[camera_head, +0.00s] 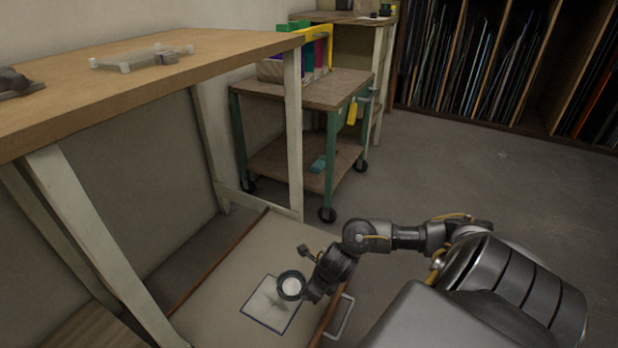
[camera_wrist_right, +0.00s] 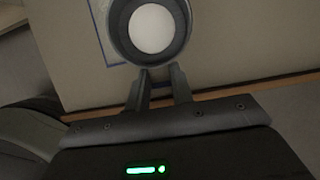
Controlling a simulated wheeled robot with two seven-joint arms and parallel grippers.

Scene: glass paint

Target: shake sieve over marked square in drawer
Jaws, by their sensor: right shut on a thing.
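The sieve (camera_head: 291,285) is a round dark-rimmed dish with a white inside. It is above the marked square (camera_head: 268,309), a blue-outlined square with a greyish patch inside, on the pale drawer bottom (camera_head: 222,291). My right gripper (camera_head: 308,284) is shut on the sieve at its near side. In the right wrist view the sieve (camera_wrist_right: 153,27) is just beyond the fingertips of my right gripper (camera_wrist_right: 160,75), and part of the blue outline shows behind it. The height of the sieve above the drawer is hard to tell. My left gripper is not in view.
The drawer has brown wooden edges and a metal handle (camera_head: 339,317) at its right front. A wooden table (camera_head: 120,75) with pale legs stands over its left. A green-legged cart (camera_head: 310,92) stands behind, and racks of sheets (camera_head: 480,65) are at the back right.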

